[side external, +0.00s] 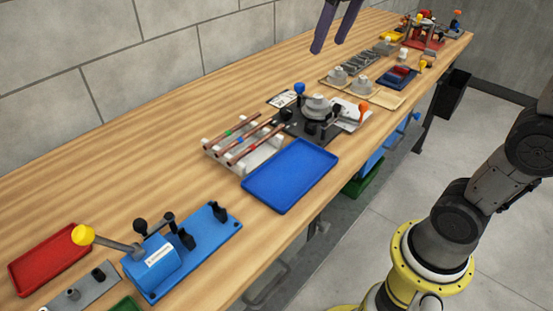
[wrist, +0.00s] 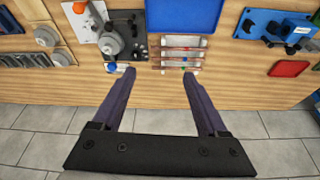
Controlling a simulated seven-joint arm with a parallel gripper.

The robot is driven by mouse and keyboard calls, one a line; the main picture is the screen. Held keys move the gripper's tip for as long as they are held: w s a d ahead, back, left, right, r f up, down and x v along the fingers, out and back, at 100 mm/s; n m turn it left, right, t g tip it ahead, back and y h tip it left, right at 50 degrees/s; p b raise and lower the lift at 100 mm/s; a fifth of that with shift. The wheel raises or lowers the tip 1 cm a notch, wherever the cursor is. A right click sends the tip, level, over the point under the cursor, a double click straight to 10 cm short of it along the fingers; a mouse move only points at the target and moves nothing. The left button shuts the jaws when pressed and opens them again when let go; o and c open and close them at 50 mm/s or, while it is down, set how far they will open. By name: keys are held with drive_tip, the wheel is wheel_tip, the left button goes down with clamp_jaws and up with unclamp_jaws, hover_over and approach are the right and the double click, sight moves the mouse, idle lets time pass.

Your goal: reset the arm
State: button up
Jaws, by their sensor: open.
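My gripper (side external: 335,28) is at the top of the side external view, high above the wooden bench, with its two dark purple fingers apart and nothing between them. In the wrist view my gripper (wrist: 158,72) is also open and empty. Copper tubes (side external: 243,138) lie side by side on a white rack (side external: 215,148) on the bench. The rack with the tubes (wrist: 180,54) shows beyond the fingertips in the wrist view. My gripper touches none of these things.
A blue tray (side external: 290,175) lies in front of the rack. A black bending fixture (side external: 318,106) with blue and orange knobs stands behind it. A blue machine (side external: 165,262) with a yellow-knobbed lever and a red tray (side external: 50,258) are at the near left. The bench's wall side (side external: 120,150) is bare.

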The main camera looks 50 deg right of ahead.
drive_tip(key=s+a+f+n+t, duration=0.1)
drive_tip(key=s+a+f+t, duration=0.1)
drive_tip(key=s+f, duration=1.2)
drive_tip(key=shift+s+a, duration=0.45)
drive_tip(key=shift+s, duration=0.5)
